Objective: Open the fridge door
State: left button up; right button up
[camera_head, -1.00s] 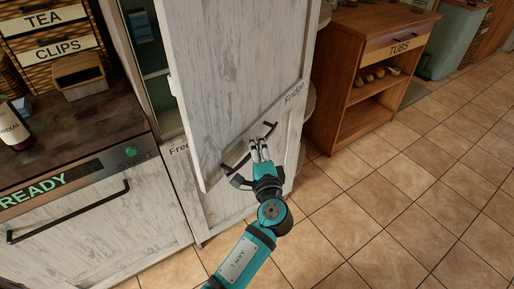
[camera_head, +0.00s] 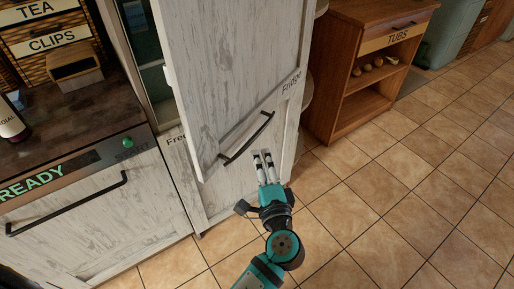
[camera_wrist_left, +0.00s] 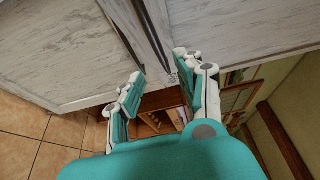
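The fridge door (camera_head: 215,75) is a whitewashed wooden panel marked "Fridge". It stands part open, its left edge out from the cabinet, with a strip of the greenish interior (camera_head: 151,72) showing at left. Its dark bar handle (camera_head: 247,138) slants across the lower part of the door. My left gripper (camera_head: 263,154) is just below and right of the handle, apart from it and empty. In the left wrist view its fingers (camera_wrist_left: 153,82) are spread, with the pale wooden panels (camera_wrist_left: 70,55) beyond them. My right gripper is in no view.
A freezer panel (camera_head: 215,196) lies below the door. A dishwasher front (camera_head: 95,215) with a bar handle is at left under a dark counter (camera_head: 65,120). A wooden cabinet (camera_head: 345,75) marked "TUBS" stands behind at right. The tiled floor (camera_head: 410,190) at right is clear.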

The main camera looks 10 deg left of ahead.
pick_arm(q)
jog(key=shift+v, duration=1.15)
jog(key=shift+c, duration=0.2)
